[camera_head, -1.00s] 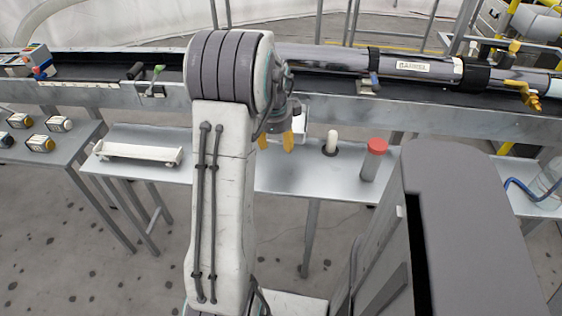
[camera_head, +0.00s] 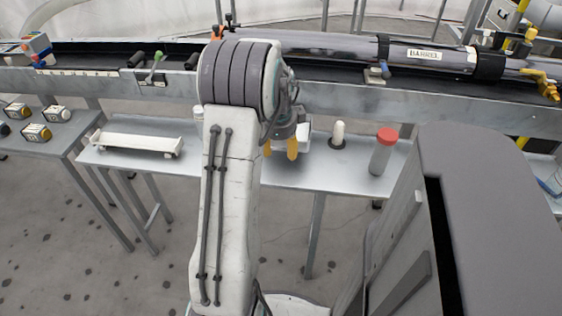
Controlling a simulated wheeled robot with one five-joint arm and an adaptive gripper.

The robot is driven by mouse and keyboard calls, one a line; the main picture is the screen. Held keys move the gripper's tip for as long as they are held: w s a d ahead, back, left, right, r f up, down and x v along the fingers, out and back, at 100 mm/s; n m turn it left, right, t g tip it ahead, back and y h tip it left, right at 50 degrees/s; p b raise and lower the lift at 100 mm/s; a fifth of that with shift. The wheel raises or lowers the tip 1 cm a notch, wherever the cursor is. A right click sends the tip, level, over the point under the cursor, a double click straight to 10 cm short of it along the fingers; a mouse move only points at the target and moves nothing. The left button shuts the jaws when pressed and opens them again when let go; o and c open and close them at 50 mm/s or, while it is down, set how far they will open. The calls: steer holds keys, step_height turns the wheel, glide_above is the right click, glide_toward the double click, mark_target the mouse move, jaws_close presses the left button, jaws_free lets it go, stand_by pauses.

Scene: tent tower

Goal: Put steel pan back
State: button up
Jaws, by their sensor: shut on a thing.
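My gripper (camera_head: 280,149), with two yellow fingertips, hangs over the metal side table, in front of the long rail. It is shut on what I take to be the steel pan. My arm and wrist hide most of the held thing. A small pale piece (camera_head: 304,135) shows just right of the fingers. I cannot tell whether it is part of the pan.
The side table (camera_head: 240,171) bears a white tray-like piece (camera_head: 137,145) at left, a white peg (camera_head: 338,131) and a red-capped cylinder (camera_head: 384,151) at right. Behind runs the rail (camera_head: 420,108) with a barrel (camera_head: 330,46). Yellow-ended blocks (camera_head: 37,133) stand far left.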

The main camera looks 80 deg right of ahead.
steer(key=shift+f+b, duration=0.5)
steer(key=shift+f, duration=2)
steer(key=o, duration=1.2)
steer(key=shift+o, duration=0.2)
step_height(320, 180, up, 12)
steer(key=a+p, duration=0.2)
steer(key=shift+a+f+p, duration=0.15)
steer(key=shift+a+p, duration=0.05)
steer(key=shift+p, duration=0.15)
